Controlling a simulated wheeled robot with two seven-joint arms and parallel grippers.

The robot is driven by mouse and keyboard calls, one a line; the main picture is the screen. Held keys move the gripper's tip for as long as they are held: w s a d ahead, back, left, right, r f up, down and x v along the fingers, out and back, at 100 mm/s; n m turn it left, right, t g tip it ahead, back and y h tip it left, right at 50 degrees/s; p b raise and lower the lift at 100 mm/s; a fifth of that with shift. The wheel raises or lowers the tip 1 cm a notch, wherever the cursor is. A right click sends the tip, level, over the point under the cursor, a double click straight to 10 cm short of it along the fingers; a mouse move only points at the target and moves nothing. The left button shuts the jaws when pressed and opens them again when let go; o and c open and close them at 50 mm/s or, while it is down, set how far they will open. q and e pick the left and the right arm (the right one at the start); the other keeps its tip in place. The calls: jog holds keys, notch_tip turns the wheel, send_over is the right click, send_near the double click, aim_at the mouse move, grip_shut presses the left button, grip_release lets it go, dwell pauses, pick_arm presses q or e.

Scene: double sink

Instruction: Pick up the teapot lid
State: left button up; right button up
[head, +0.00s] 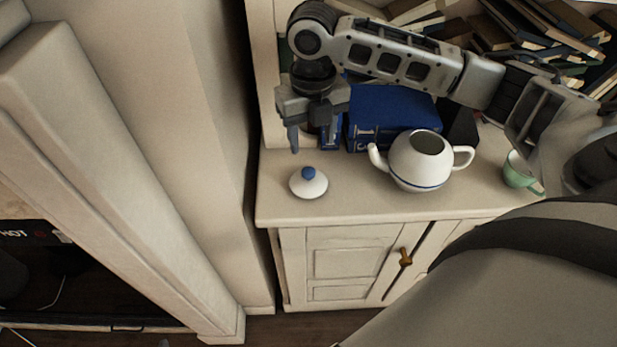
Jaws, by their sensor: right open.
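The teapot lid (308,187) is white and domed with a blue knob. It lies on the cabinet top near the front left corner. The white teapot (420,163) with a blue stripe stands to its right, with its top opening uncovered. My right gripper (313,147) is open and points down above and behind the lid. Its fingers hold nothing and are apart from the lid. My left gripper is not in view.
Blue books (390,112) stand behind the teapot. A green cup (520,171) is at the right. Many books fill the shelf behind. The cabinet top (275,205) is clear around the lid. A pale wall (215,150) rises left of the cabinet.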

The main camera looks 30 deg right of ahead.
aim_at(309, 170)
notch_tip(309, 170, down, 3)
jog(key=shift+f, duration=0.1)
jog(key=shift+s+a+f, duration=0.1)
jog(key=shift+a+f, duration=0.15)
jog(key=shift+f, duration=1.1)
jog(key=shift+s+a+f, duration=0.1)
jog(key=shift+a+f, duration=0.1)
jog(key=shift+f, duration=1.1)
jog(key=shift+w, duration=0.1)
jog(key=c, duration=1.1)
